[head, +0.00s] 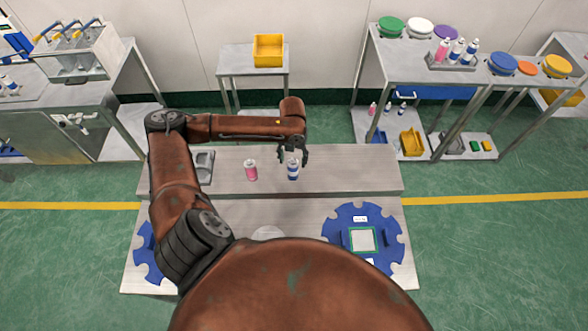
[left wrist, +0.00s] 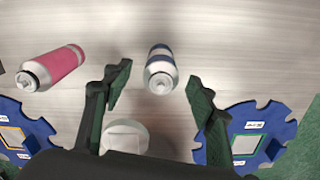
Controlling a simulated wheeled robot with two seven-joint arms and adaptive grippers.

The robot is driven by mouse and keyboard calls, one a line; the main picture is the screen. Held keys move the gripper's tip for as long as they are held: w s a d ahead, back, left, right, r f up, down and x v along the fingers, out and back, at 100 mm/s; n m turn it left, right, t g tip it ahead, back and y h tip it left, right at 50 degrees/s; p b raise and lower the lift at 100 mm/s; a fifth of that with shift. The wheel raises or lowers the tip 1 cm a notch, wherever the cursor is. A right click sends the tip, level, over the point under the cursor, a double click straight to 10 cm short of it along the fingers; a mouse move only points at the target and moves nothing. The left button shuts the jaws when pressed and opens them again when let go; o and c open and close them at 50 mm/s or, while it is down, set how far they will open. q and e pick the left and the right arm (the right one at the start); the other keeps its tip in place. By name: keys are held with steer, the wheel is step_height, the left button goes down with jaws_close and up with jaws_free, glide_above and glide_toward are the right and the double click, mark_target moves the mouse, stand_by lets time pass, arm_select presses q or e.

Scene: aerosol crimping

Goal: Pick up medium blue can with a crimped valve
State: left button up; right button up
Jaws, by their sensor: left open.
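A blue and white can (head: 293,171) stands upright on the raised shelf of the workbench. In the left wrist view the blue can (left wrist: 160,68) lies between and just beyond the two fingertips, its silver top with a valve facing the camera. A pink can (head: 251,171) stands to its left; it also shows in the left wrist view (left wrist: 50,68). My left gripper (head: 294,158) is open and empty, close to the blue can. In the left wrist view its fingers (left wrist: 158,85) are spread on either side of the can. My right gripper is not in view.
A grey holder (head: 203,167) stands left of the pink can on the bench (head: 340,178). A blue notched disc (head: 340,224) lies on the lower right surface, and another (head: 150,262) at the lower left. The shelf right of the blue can is clear.

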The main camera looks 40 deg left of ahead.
arm_select(q)
steer(key=shift+d+f, duration=0.2)
steer(key=shift+f, duration=0.1)
steer(key=shift+w+f, duration=0.1)
steer(key=shift+f, duration=0.3)
steer(key=f, duration=0.3)
steer(key=shift+s+f+p, duration=0.2)
steer(key=shift+f+p, duration=0.05)
steer(key=shift+p, duration=0.15)
steer(key=shift+f, duration=0.3)
steer(key=shift+a, duration=0.1)
steer(key=c, duration=1.2)
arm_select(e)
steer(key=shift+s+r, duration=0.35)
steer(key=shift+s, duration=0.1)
